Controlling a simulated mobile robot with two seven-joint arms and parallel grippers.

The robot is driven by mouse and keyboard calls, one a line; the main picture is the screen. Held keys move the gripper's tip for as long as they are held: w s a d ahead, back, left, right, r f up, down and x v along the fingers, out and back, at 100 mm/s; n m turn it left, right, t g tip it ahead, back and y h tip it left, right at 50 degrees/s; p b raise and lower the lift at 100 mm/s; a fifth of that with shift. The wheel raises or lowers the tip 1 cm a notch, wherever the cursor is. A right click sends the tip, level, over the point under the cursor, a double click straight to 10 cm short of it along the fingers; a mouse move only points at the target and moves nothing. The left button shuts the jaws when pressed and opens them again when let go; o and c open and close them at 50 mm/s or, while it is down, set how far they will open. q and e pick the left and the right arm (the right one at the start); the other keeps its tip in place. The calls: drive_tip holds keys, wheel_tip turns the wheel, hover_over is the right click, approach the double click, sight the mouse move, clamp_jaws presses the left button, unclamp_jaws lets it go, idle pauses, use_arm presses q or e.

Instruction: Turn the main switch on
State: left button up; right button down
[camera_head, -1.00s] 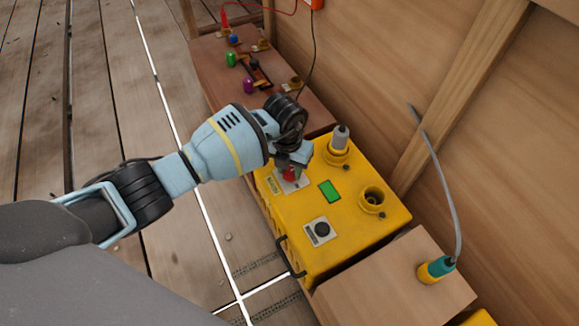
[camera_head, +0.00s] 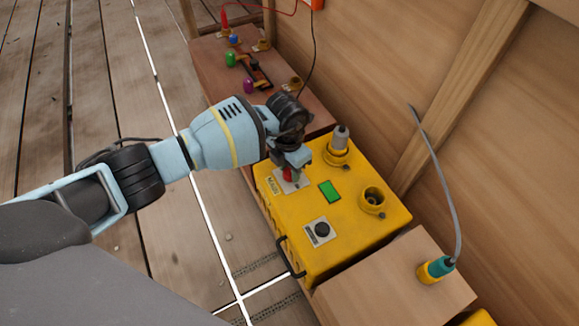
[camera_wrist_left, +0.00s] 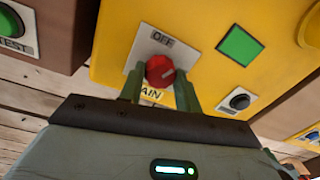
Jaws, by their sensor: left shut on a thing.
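The main switch is a red round knob (camera_wrist_left: 160,70) on a grey plate (camera_wrist_left: 147,42) marked OFF, on top of the yellow box (camera_head: 290,235). Part of a yellow label reading "AIN" shows beside it in the left wrist view. A pale mark on the knob points to the right in that view. My left gripper (camera_wrist_left: 160,82) has one finger on each side of the knob and is shut on it. In the head view the gripper (camera_head: 289,172) partly hides the knob and plate. My right gripper is not in view.
The yellow box also carries a green panel (camera_head: 330,191), a black button (camera_head: 322,230), a round socket (camera_head: 372,200) and a grey-topped plug (camera_head: 340,140). A teal plug with a grey cable (camera_head: 440,267) stands on the wooden block nearby. A wooden wall stands behind.

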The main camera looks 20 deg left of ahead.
use_arm(q)
drive_tip(key=m, duration=0.3)
drive_tip(key=shift+m, duration=0.4)
drive_tip(key=m+b, duration=0.1)
drive_tip(key=m, duration=0.3)
drive_tip(key=shift+w+m, duration=0.1)
drive_tip(key=shift+m, duration=0.2)
drive_tip(key=m, duration=0.3)
drive_tip(key=shift+b, duration=0.4)
drive_tip(key=shift+m+y, duration=0.3)
drive_tip(key=shift+m, duration=0.5)
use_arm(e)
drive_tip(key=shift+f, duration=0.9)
use_arm(q)
drive_tip(key=shift+d, duration=0.1)
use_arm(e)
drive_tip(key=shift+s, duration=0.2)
use_arm(q)
drive_tip(key=o, duration=1)
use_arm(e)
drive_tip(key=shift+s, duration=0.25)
use_arm(q)
drive_tip(key=shift+r, duration=0.15)
